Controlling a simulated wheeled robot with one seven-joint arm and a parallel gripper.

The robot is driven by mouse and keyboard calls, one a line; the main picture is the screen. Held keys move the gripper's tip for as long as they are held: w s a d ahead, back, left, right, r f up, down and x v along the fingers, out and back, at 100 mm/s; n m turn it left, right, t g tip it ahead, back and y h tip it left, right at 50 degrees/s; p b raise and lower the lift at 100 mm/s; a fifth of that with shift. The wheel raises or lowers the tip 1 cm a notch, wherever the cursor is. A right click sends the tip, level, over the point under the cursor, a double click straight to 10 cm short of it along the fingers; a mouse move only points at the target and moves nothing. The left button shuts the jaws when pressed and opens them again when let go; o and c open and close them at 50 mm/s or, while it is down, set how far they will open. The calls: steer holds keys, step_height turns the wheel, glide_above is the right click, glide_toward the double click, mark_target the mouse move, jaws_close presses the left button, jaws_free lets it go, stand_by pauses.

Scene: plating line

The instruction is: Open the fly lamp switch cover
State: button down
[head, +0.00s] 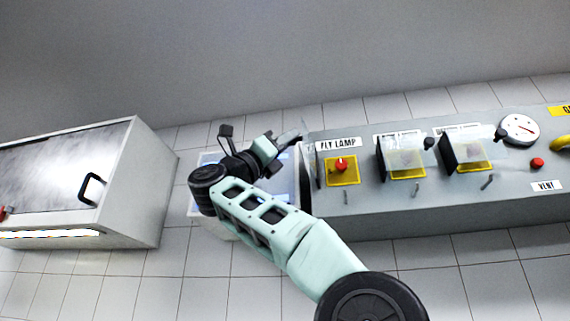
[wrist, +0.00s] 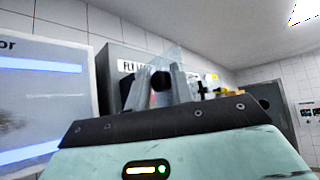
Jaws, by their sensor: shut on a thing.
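The fly lamp switch is a red knob (head: 341,165) on a yellow plate, under the "FLY LAMP" label, and it shows uncovered. Its clear cover (head: 309,122) stands swung out to the left of the switch, at the left end of the grey panel; it is faint. My gripper (head: 293,136) is at this cover, left of the label. In the wrist view, my gripper (wrist: 158,88) has its fingers on either side of the cover's black knob (wrist: 161,81), shut on it. The clear sheet (wrist: 184,62) shows just behind. The hinge is hard to make out.
Two more switches on the grey panel (head: 370,215) have clear covers (head: 405,158) (head: 468,150) over yellow plates. A gauge (head: 519,129) and red button (head: 537,162) are further right. A blue-lit unit (wrist: 45,100) stands left of the panel. A metal cabinet (head: 65,180) is far left.

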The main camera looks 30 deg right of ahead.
steer(key=shift+w+d+f, duration=0.1)
steer(key=shift+w+f, duration=0.1)
steer(key=shift+w, duration=0.15)
steer(key=c, duration=1.3)
jaws_free()
steer(key=shift+w+d+f, duration=0.1)
steer(key=shift+d, duration=0.1)
steer(key=shift+o, duration=0.2)
steer(key=s+b+v, duration=0.1)
steer(key=b+v, duration=0.4)
steer(key=v, duration=1.2)
steer(key=shift+w+a, duration=0.25)
